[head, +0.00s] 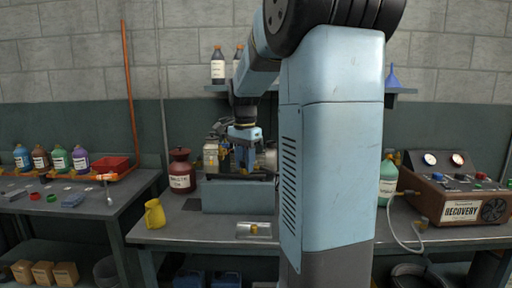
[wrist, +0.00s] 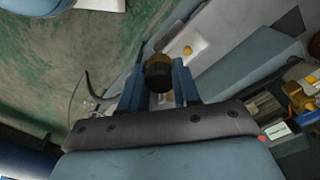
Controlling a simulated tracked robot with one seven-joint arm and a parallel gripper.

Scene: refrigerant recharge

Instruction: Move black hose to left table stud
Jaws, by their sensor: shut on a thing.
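My gripper (head: 243,147) hangs over the middle bench, in front of the machine on the blue-grey block. In the wrist view, its two blue fingers (wrist: 158,88) are shut on a dark round hose end (wrist: 158,75) with a brass-coloured part. A thin black curved line (wrist: 92,86) left of the fingers may be part of the hose; its full run is hidden. On the left table (head: 60,206), a small upright metal post with an orange top (head: 107,182) stands near the right edge; I cannot tell surely whether it is the stud.
A yellow jug (head: 154,214), a dark red canister (head: 181,172) and a small tray (head: 246,231) with a brass piece are on the middle bench. Several bottles and a red bin (head: 109,165) stand at the left table's back. A recovery unit (head: 458,200) is at right.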

